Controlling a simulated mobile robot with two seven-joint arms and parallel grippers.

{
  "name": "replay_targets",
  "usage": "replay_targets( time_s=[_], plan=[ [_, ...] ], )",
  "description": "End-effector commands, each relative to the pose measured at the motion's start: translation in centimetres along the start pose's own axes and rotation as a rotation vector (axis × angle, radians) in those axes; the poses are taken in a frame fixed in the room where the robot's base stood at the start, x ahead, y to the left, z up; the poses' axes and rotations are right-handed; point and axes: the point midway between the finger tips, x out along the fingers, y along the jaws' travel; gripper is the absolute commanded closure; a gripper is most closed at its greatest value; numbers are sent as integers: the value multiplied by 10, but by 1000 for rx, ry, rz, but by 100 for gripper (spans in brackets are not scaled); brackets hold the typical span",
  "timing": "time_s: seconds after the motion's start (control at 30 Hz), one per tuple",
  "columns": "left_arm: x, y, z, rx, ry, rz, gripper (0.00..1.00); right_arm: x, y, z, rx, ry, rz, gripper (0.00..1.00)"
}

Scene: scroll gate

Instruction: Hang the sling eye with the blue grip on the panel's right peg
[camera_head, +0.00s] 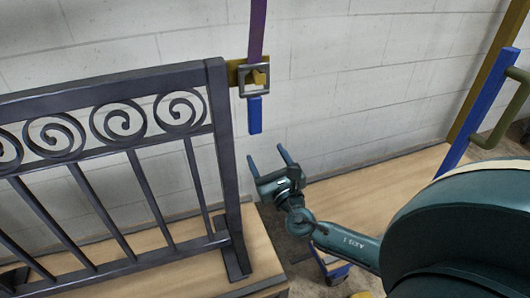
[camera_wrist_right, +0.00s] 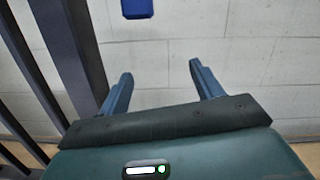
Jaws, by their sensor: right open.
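The dark scroll gate panel (camera_head: 222,130) stands upright at the left in the head view. A yellow-brown lug with a peg (camera_head: 260,77) is at the top of its right post. The sling eye (camera_head: 243,90), a grey square frame on a purple strap (camera_head: 257,30), shows around the peg; I cannot tell how deep it sits. Its blue grip (camera_head: 255,115) hangs below, and its lower end shows in the right wrist view (camera_wrist_right: 137,8). My right gripper (camera_head: 267,154) is open and empty, below the grip and apart from it. My left gripper is not in view.
The panel's foot stands on a wooden platform (camera_head: 265,262). Another wooden surface (camera_head: 375,190) lies along the white block wall (camera_head: 340,70). A blue and yellow post (camera_head: 480,110) with a green handle stands at the right. Space around my right fingers is clear.

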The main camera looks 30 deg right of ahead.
Motion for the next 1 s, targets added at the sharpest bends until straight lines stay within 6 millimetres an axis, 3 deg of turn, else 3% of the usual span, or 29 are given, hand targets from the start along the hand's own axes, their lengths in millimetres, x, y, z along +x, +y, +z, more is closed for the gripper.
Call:
replay_targets(
  time_s=[0.7,1.0],
  plan=[
    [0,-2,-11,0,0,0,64,-72,0,12,-2,1,0,35],
    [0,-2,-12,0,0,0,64,-84,0,15,-1,-1,0,35]
  ],
)
